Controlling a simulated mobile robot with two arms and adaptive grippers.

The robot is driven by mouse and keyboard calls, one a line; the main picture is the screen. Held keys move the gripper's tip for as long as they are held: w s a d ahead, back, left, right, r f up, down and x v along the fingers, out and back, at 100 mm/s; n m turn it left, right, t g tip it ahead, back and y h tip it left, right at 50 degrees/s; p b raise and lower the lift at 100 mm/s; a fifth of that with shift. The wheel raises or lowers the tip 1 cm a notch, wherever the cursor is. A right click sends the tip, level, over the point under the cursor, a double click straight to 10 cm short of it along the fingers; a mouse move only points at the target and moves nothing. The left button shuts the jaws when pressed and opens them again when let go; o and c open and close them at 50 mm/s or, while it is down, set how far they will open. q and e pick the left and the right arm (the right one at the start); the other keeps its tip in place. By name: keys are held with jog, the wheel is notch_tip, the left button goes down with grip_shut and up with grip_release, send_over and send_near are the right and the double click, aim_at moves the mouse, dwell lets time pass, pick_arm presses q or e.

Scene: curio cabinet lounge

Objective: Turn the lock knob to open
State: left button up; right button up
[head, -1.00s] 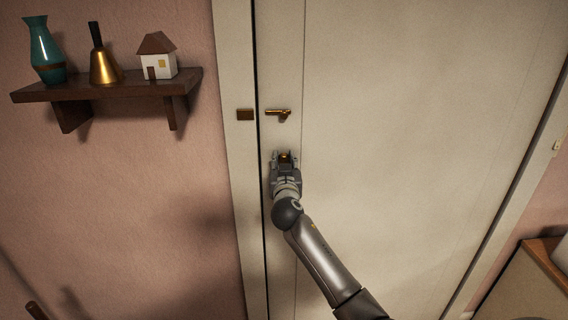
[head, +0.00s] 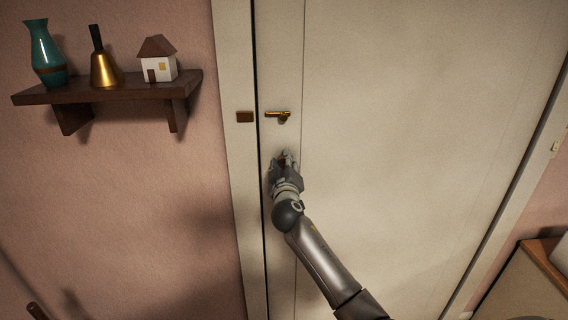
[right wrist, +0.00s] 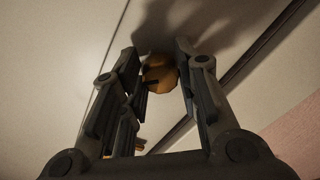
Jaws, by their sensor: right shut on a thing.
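The lock knob (right wrist: 160,74) is a round brass piece on the pale door, below the lever handle; in the head view my gripper mostly hides it. My right gripper (head: 284,157) is at the knob, with its fingers on either side of it. In the right wrist view, the right gripper (right wrist: 163,72) is shut on the knob, and a dark mark crosses the knob's face. The pale door (head: 400,140) looks closed against its frame. My left gripper is not in view.
A dark wall shelf (head: 110,92) at left holds a teal vase (head: 45,52), a brass bell (head: 103,68) and a toy house (head: 158,60).

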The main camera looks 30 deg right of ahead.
jog(key=n+p, duration=0.3)
jog(key=n, duration=0.6)
jog(key=shift+n, duration=0.3)
dwell(0.5)
jog(key=o, duration=1)
jog(key=v, duration=1.2)
